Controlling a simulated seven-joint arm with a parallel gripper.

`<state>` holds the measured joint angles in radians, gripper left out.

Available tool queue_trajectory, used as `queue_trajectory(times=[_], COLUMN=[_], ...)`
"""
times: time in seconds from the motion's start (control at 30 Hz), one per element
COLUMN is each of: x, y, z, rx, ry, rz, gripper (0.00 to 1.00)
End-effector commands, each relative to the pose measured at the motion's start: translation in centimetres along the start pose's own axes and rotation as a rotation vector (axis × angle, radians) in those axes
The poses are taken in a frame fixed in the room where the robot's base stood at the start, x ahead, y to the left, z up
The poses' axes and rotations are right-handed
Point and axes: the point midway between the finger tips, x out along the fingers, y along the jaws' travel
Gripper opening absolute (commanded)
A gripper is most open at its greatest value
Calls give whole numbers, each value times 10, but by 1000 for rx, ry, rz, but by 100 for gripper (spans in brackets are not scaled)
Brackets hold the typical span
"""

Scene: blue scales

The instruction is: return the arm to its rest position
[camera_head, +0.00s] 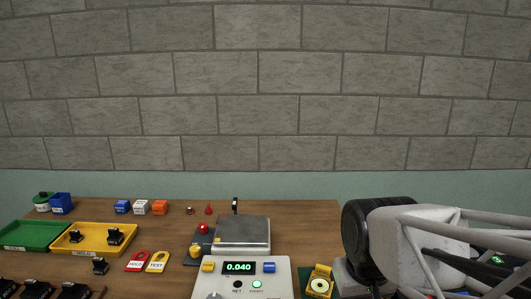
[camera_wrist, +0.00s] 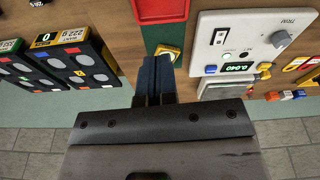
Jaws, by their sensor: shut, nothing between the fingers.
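My arm (camera_head: 420,235) fills the right side of the head view; its fingertips are not clear there. In the wrist view my gripper (camera_wrist: 155,72) points down over the work table with its two dark fingers together and nothing between them. The fingertips show beside a small yellow item (camera_wrist: 168,52) on a green patch; I cannot tell the height between them.
A white console (camera_head: 240,278) reading 0.040 stands at the table's middle, with a steel scale plate (camera_head: 242,230) behind it. Green (camera_head: 30,236) and yellow (camera_head: 75,247) trays lie left. Dark labelled units (camera_wrist: 75,62) lie beside my gripper. A block wall (camera_head: 250,100) stands behind.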

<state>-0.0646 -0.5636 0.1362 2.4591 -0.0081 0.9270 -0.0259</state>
Motion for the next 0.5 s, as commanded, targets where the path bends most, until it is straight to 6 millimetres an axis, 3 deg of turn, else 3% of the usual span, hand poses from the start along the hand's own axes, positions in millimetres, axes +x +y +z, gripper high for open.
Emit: queue_trajectory(times=[0.2, 0.5], x=[-14, -17], y=[17, 21], z=[32, 41], rx=[90, 114], ry=[40, 49], rz=[14, 18], gripper=[0, 0])
